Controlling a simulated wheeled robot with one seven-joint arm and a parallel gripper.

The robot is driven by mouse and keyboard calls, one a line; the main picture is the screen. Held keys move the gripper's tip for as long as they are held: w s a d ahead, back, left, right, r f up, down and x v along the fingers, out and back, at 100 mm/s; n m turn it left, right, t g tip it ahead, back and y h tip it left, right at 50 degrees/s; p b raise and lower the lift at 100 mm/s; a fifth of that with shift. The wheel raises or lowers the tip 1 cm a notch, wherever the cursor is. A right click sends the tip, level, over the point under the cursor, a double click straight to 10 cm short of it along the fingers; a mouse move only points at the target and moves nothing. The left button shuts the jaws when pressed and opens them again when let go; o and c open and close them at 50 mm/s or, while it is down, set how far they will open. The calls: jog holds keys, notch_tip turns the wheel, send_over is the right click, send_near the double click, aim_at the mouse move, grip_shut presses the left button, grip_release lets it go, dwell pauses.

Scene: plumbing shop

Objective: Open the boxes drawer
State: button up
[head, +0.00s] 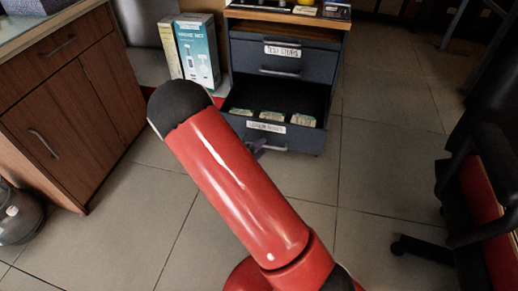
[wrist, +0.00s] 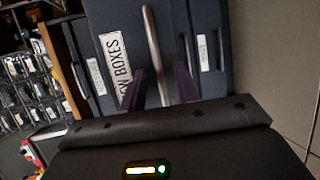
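The boxes drawer (head: 308,140) is the lower drawer of a dark grey cabinet and stands pulled out, with several small boxes (head: 272,117) inside. Its front carries a white label, partly readable as "BOXES" in the wrist view (wrist: 116,62). Its metal bar handle (head: 272,147) also shows in the wrist view (wrist: 152,40). My gripper (wrist: 157,85) has its two purple fingers apart, one on each side of the handle, with gaps visible between fingers and bar. In the head view my gripper (head: 258,146) is mostly hidden behind my red arm, at the handle.
A closed drawer (head: 300,60) with a white label sits above the open one. White and teal cartons (head: 196,50) stand left of the cabinet. A wooden cabinet (head: 60,100) is at left. A black chair (head: 490,160) is at right. Tiled floor (head: 375,170) between is clear.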

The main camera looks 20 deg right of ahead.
jog(key=v, duration=0.7)
jog(key=shift+s+a, duration=0.25)
jog(key=shift+a, duration=0.05)
jog(key=s+d+r+m+g+y+p, duration=0.2)
jog(key=s+d+r+m+g, duration=0.15)
jog(key=s+r, duration=0.4)
jog(key=s+d+r+m+g+y+p, duration=0.3)
jog(key=s+r+m+g, duration=0.15)
jog(key=r, duration=0.55)
jog(key=s+a+r+t+y+p, duration=0.1)
jog(key=s+a+r+t+y, duration=0.1)
jog(key=r, duration=0.5)
jog(key=s+a+r+t+y+p, duration=0.2)
jog(key=s+a+r+t+y, duration=0.1)
jog(key=s+r+y, duration=0.3)
jog(key=shift+s+a+r, duration=0.5)
jog(key=shift+s+r, duration=0.05)
jog(key=shift+r, duration=0.2)
